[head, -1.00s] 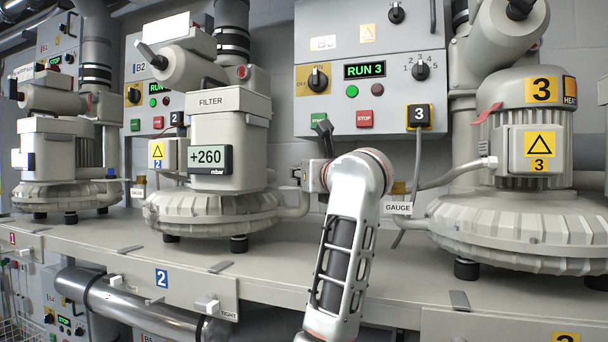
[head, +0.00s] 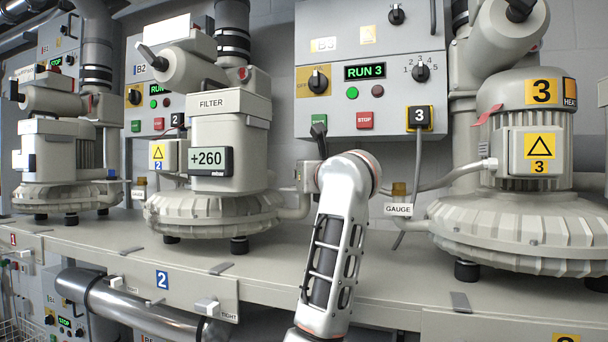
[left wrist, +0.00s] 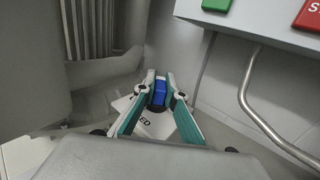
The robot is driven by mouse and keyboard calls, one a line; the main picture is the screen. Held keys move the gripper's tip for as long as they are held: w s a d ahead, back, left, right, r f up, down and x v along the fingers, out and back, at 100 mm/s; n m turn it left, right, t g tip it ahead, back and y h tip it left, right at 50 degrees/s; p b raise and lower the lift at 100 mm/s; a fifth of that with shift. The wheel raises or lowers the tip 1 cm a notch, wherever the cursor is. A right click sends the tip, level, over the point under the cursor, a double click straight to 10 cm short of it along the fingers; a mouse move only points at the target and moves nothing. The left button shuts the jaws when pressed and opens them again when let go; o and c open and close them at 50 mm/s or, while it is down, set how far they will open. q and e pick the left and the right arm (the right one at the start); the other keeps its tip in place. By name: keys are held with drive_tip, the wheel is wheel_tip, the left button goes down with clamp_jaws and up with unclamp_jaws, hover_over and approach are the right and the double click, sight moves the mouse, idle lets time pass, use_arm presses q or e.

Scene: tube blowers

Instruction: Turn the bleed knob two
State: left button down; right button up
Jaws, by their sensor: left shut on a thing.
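The bleed knob (left wrist: 159,92) is blue and stands above a white tag (left wrist: 152,126) on which only the letters "ED" show. My left gripper (left wrist: 158,84) has its teal fingers on both sides of the knob, shut on it. In the head view my arm rises in front of the bench between blowers 2 and 3, and hides the knob and the fingertips. My right gripper is in neither view.
Blower 2 (head: 225,150) has a display reading +260 (head: 210,161). Blower 3 (head: 520,215) stands to the right. Control box B3 (head: 372,100) reads RUN 3, with its red stop button (head: 364,120) close above my arm.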

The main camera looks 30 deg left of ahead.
use_arm(q)
drive_tip(key=shift+r+m+t+h+p, duration=0.1)
drive_tip(key=shift+m+t+h+p, duration=0.35)
drive_tip(key=shift+m+t+h, duration=0.45)
drive_tip(key=shift+m+t+h+p, duration=0.5)
drive_tip(key=shift+m+t+h, duration=0.4)
drive_tip(key=shift+h, duration=0.3)
drive_tip(key=shift+m+t+h, duration=0.5)
drive_tip(key=shift+m+h, duration=0.1)
drive_tip(key=shift+h, duration=0.2)
drive_tip(key=shift+w+d+m+t+h, duration=0.1)
drive_tip(key=shift+m+t+h, duration=0.25)
drive_tip(key=shift+h, duration=0.35)
drive_tip(key=shift+m, duration=0.25)
drive_tip(key=c, duration=2.1)
unclamp_jaws()
